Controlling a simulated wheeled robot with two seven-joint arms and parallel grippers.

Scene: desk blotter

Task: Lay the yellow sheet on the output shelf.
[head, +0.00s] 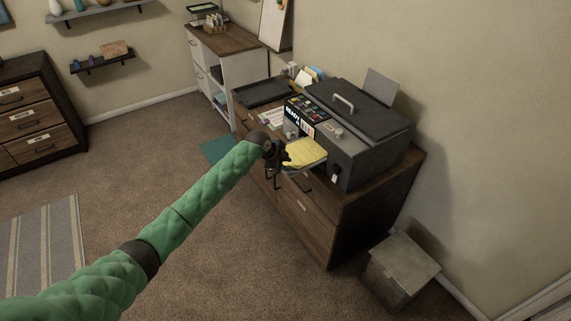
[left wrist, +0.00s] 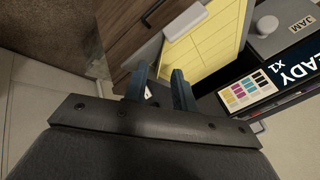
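The yellow sheet (head: 306,151) lies on the grey output shelf (head: 312,166), which sticks out from the front of the dark printer (head: 365,130). In the left wrist view the lined yellow sheet (left wrist: 205,45) shows with a thin grey rim of the shelf (left wrist: 246,32) along its right side. My left gripper (head: 282,158) is at the outer end of the shelf. In the left wrist view its two fingers (left wrist: 160,72) stand apart with nothing seen between them, just off the sheet's near edge. My right gripper is in neither view.
The printer's panel (left wrist: 280,75) reads READY, and a round JAM knob (left wrist: 267,25) is close by. The printer stands on a wooden drawer cabinet (head: 305,205) with a dark tray (head: 262,92) at its far end. A grey box (head: 400,268) stands on the floor at right.

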